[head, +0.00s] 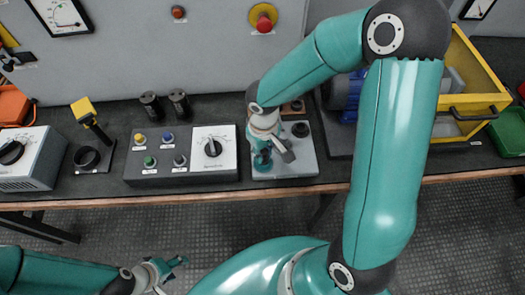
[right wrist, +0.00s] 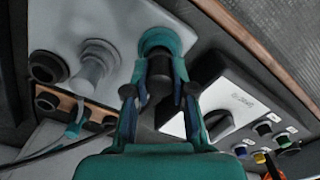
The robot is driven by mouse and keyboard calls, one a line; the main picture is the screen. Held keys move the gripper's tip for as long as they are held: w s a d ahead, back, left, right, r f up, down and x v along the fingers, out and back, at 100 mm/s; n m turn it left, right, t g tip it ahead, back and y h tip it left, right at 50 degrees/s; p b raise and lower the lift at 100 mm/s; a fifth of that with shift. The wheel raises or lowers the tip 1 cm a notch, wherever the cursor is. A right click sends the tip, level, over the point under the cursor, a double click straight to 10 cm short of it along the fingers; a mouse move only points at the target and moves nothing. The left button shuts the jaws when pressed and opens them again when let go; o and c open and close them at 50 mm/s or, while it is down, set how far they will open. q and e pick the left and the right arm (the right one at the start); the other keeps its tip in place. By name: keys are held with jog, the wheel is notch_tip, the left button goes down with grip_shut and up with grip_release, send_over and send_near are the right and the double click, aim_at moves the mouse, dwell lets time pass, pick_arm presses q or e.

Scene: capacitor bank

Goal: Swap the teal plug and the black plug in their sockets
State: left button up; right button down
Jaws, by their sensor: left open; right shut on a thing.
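The teal plug (right wrist: 160,40) is in the right wrist view, at the grey panel, its teal rim against or just over the surface. My right gripper (right wrist: 158,92) is shut on its dark, narrower part; in the head view the gripper (head: 263,158) is over the panel's front left. I cannot tell whether the plug is seated. The black plug (right wrist: 48,67) stands on the same panel at left in the right wrist view, and shows in the head view (head: 300,130). My left gripper (head: 175,262) is open and empty, low over the floor before the bench.
A pale grey fitting (right wrist: 92,65) stands between the two plugs. The grey panel (head: 300,170) sits beside a control box (head: 180,170) with a dial and buttons. A brown strip (right wrist: 75,105) with dark round fittings and a cable runs behind. A yellow-framed machine (head: 470,100) stands at right.

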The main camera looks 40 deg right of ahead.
jog(key=shift+f+b, duration=0.55)
jog(key=shift+f, duration=0.05)
jog(key=c, duration=0.9)
grip_release()
jog(key=shift+r, duration=0.1)
notch_tip(320, 180, up, 12)
jog(key=shift+w+f, duration=0.1)
jog(key=shift+f, duration=0.05)
